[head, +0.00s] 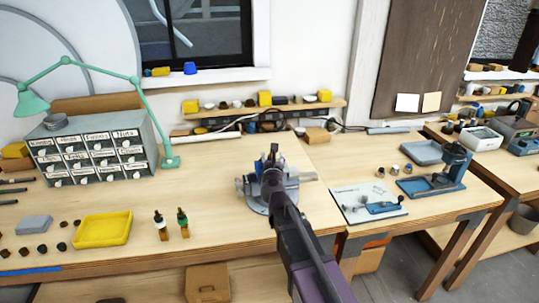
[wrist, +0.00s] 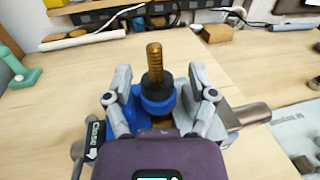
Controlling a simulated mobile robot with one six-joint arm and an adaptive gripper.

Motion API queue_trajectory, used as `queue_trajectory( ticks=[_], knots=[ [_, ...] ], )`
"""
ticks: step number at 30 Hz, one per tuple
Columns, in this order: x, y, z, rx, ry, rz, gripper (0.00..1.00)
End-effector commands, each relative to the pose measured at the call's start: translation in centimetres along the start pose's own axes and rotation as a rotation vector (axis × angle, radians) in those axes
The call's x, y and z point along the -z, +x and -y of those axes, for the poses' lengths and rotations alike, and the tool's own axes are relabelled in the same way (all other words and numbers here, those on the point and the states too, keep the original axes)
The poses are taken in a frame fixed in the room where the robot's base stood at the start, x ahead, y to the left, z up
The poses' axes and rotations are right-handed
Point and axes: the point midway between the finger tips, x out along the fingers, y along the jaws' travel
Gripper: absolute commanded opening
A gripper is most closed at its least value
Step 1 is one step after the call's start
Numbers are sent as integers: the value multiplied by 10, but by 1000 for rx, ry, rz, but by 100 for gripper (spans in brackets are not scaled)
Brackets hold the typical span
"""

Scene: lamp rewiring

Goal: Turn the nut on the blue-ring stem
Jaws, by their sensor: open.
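The blue-ring stem (wrist: 154,65) stands upright in the wrist view, a brass threaded rod. A dark collar, which may be the nut (wrist: 156,85), sits around it above a blue ring (wrist: 157,103). The stem's lower part is held in a blue and grey vise (wrist: 239,119), which also shows in the head view (head: 255,203). My gripper (wrist: 158,85) is open, with one finger on each side of the stem and a gap visible to both. In the head view my gripper (head: 272,160) is over the vise, and my arm hides much of it.
A white mat with tools (head: 368,203) lies to the right. The bench between bottles and vise is clear.

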Motion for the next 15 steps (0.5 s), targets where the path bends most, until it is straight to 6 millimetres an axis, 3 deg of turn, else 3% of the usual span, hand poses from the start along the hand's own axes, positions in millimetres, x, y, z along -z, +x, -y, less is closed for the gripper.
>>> queue_trajectory(
  ticks=[10, 11, 15],
  knots=[
    [0, -1, -9, -11, 0, 0, 73],
    [0, -1, -9, -11, 0, 0, 67],
    [0, -1, -11, -13, 0, 0, 25]
  ],
)
